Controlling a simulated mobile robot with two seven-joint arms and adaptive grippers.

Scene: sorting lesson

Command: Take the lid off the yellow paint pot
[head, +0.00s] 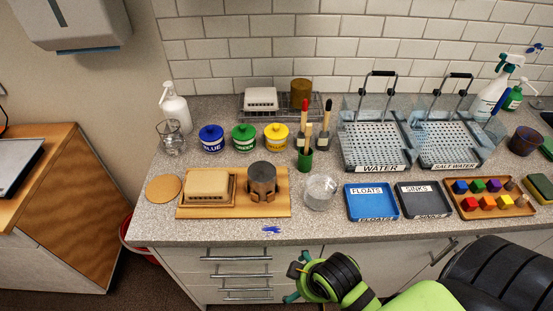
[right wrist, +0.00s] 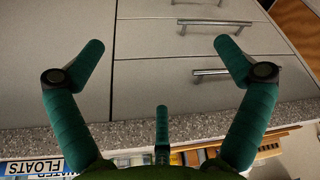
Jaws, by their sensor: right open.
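The yellow paint pot (head: 276,141) stands upright on the counter, at the right end of a row of three pots. Its yellow lid (head: 276,130) with a knob is on it. The blue pot (head: 212,143) and the green pot (head: 244,142) stand to its left, both lidded. My right gripper (head: 299,276) is in front of the counter, by the drawer fronts, well away from the pot. In the right wrist view my right gripper (right wrist: 161,44) has its fingers spread with nothing between them. My left gripper is not in view.
A wooden board (head: 227,211) with a beige dish and a metal cylinder lies in front of the pots. A wire rack (head: 280,114) is behind. A glass bowl (head: 320,191) and trays stand to the right.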

